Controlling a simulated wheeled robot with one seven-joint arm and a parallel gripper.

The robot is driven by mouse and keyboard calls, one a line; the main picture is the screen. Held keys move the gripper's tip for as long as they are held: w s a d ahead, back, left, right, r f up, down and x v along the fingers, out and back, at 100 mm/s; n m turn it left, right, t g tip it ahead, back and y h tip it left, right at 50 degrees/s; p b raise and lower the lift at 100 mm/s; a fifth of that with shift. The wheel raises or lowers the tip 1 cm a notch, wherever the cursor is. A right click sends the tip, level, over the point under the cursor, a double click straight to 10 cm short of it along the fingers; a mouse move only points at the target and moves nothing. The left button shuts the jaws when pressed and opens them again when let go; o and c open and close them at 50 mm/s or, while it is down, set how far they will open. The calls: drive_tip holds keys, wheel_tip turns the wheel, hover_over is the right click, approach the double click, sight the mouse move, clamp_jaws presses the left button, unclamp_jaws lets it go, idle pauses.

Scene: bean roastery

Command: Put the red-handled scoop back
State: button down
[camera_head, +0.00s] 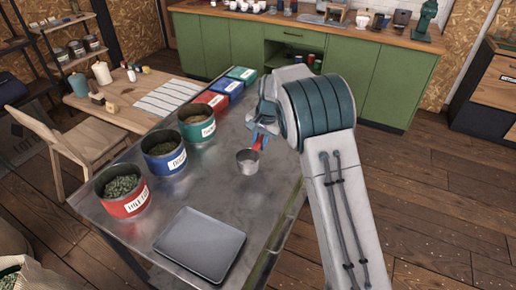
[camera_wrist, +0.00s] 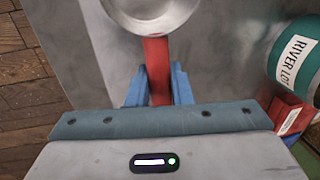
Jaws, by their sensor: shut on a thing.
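The scoop has a round metal cup (camera_head: 248,161) and a red handle (camera_head: 260,142). My gripper (camera_head: 259,135) is shut on the red handle and holds the scoop over the metal table. In the wrist view the red handle (camera_wrist: 157,65) stands between my blue fingers (camera_wrist: 158,85), and the cup (camera_wrist: 150,12) shows at the top edge, partly cut off. I cannot tell from the pictures exactly how high the cup is above the table.
On the metal table (camera_head: 213,180) stand red (camera_head: 123,190), blue (camera_head: 164,156) and green (camera_head: 196,122) open tins of beans. Coloured boxes (camera_head: 227,87) lie behind them. A flat grey tray or scale (camera_head: 199,243) lies at the front. A wooden chair (camera_head: 75,145) stands at left.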

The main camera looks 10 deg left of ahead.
drive_tip(key=shift+w+a+f, duration=0.3)
drive_tip(key=shift+w+a, duration=0.05)
drive_tip(key=shift+a, duration=0.05)
drive_tip(key=shift+f+p, duration=0.55)
drive_tip(key=shift+f, duration=1.45)
drive_tip(key=shift+f, duration=0.15)
drive_tip(key=c, duration=1.3)
unclamp_jaws()
